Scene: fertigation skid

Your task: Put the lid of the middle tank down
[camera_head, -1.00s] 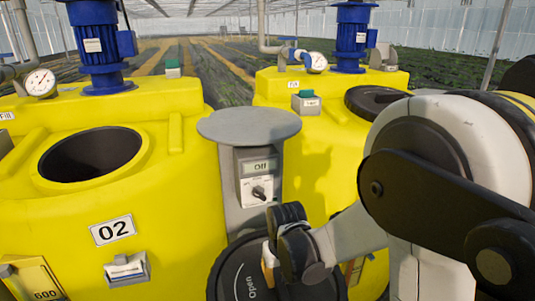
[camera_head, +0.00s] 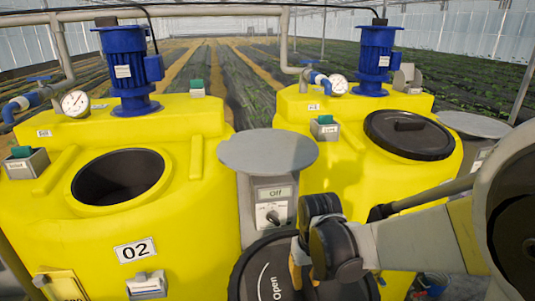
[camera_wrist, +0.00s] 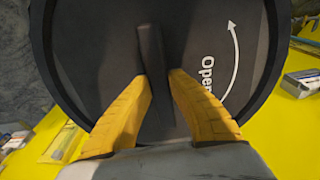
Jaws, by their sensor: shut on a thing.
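The lid (camera_head: 272,268) is a round black disc with a raised rim, a bar handle and the word "Open" with an arrow. My gripper (camera_wrist: 158,90) is shut on the lid's handle (camera_wrist: 152,70), with one yellow finger on each side. In the head view my gripper (camera_head: 318,240) holds the lid tilted up in front of the tanks, below a grey round plate. The tank marked 02 (camera_head: 190,215) is yellow, and its round opening (camera_head: 118,176) is uncovered. The lid's lower edge is cut off in the head view.
The yellow tank at right (camera_head: 350,175) has its black lid (camera_head: 409,134) on. A grey round plate (camera_head: 267,150) stands over a switch box (camera_head: 270,205) between the tanks. Blue motors (camera_head: 128,68), gauges (camera_head: 75,103) and pipes rise behind.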

